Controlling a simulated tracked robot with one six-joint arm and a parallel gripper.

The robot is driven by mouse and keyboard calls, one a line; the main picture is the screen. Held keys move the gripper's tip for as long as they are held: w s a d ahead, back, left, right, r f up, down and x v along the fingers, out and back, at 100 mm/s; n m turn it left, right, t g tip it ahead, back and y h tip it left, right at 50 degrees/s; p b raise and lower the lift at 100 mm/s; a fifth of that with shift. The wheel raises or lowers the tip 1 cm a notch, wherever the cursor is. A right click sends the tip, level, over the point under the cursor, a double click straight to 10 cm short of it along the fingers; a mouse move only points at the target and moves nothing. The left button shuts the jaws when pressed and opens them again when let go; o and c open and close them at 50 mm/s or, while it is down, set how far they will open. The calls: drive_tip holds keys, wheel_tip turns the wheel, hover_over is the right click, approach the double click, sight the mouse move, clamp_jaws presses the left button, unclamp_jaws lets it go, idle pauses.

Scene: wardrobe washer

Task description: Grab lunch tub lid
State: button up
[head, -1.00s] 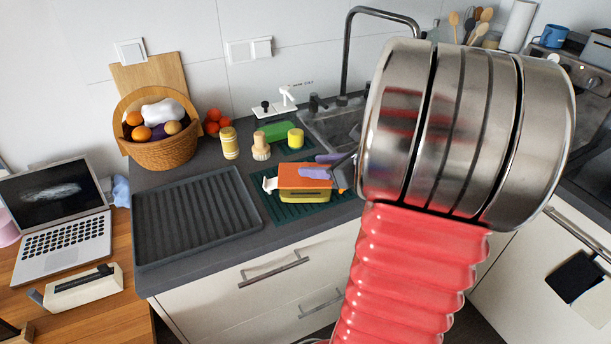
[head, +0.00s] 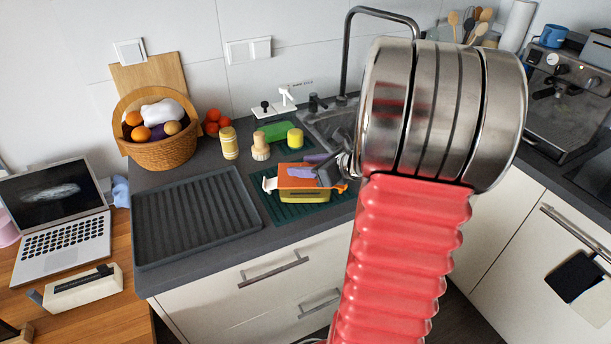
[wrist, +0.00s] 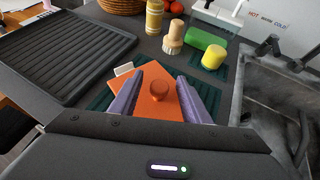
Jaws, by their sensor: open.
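The orange lunch tub lid (head: 287,181) lies on the yellow tub (head: 303,196) on a dark green mat. In the wrist view the lid (wrist: 150,110) has a round orange knob (wrist: 158,90) on top. My gripper (wrist: 158,82) is open, with one purple finger on each side of the knob and a gap to each. In the head view my gripper (head: 309,165) is over the lid, and its near finger hides part of it. A white clip (head: 269,184) shows at the tub's left side. The tub is mostly hidden by the lid in the wrist view.
A black ribbed drying tray (head: 195,215) lies to the left. Behind the tub stand a yellow-lidded jar (head: 229,143), a wooden brush (head: 260,148), a green sponge (head: 274,130) and a yellow cup-like piece (head: 295,138). The sink (wrist: 265,90) is to the right.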

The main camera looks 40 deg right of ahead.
sight(305, 164)
clamp_jaws()
idle(0.6)
drive_tip(key=shift+r, duration=0.1)
wheel_tip(305, 164, up, 10)
drive_tip(key=shift+f, duration=0.1)
idle(0.4)
idle(0.4)
